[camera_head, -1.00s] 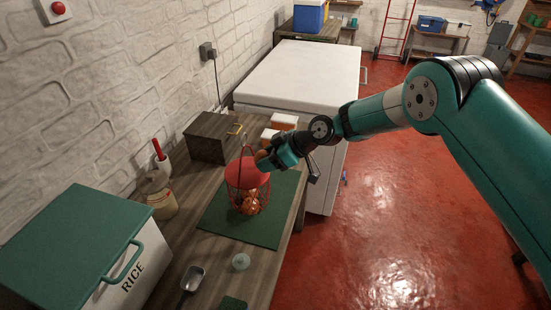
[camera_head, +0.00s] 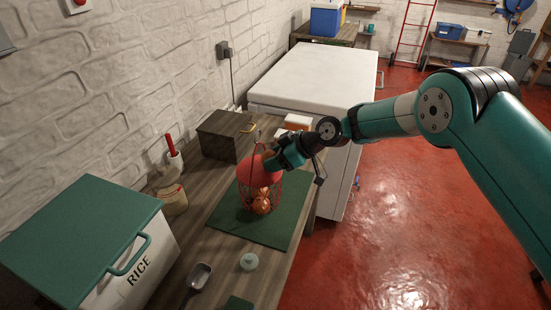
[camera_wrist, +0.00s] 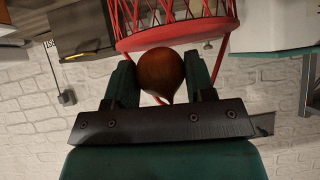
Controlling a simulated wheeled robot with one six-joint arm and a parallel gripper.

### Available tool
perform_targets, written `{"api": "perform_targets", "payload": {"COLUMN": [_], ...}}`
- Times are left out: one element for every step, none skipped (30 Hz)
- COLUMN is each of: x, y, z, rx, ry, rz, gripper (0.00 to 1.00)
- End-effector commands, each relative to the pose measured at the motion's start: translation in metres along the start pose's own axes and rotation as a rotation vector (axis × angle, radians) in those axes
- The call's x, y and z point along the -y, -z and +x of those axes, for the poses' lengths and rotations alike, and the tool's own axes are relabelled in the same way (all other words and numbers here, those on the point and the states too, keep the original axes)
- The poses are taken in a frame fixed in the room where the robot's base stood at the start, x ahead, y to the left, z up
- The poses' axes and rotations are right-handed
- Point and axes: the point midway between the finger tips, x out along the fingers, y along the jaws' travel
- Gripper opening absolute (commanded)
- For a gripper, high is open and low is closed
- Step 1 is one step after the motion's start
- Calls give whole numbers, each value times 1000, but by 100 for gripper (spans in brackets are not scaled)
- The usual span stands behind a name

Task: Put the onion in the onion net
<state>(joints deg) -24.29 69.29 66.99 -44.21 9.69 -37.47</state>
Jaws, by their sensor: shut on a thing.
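The onion net (camera_head: 277,192) is a red wire cage with a red top and a tall handle. It stands upright on a green mat (camera_head: 227,221) on the wooden counter, with orange-brown onions (camera_head: 262,204) inside. My gripper (camera_head: 272,158) is at the top of the net, on its right side. In the wrist view my gripper (camera_wrist: 160,85) is shut on a brown onion (camera_wrist: 160,72), which sits between the two green fingers. The net's red rim and wires (camera_wrist: 176,35) lie right beside the onion there. I cannot tell whether they touch.
A white rice bin with a green lid (camera_head: 85,232) stands at the front left. A scoop (camera_head: 198,280), a small pale lidded jar (camera_head: 249,262), a jug (camera_head: 172,198) and a wooden box (camera_head: 225,137) surround the mat. A white chest (camera_head: 315,78) is behind.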

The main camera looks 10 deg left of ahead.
Motion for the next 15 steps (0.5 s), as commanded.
{"api": "perform_targets", "payload": {"x": [0,0,0,0,0,0,0,0,0,0,0,0,0,0,0], "y": [0,0,0,0,0,0,0,0,0,0,0,0,0,0,0], "z": [0,0,0,0,0,0,0,0,0,0,0,0,-1,-2,-4], "rx": [0,0,0,0,0,0,0,0,0,0,0,0,0,0,0], "ry": [0,0,0,0,0,0,0,0,0,0,0,0,0,0,0], "rz": [0,0,0,0,0,0,0,0,0,0,0,0,0,0,1], "gripper": [52,59,68,75,79,79,79,79,79,79,79,79,79,79,79]}}
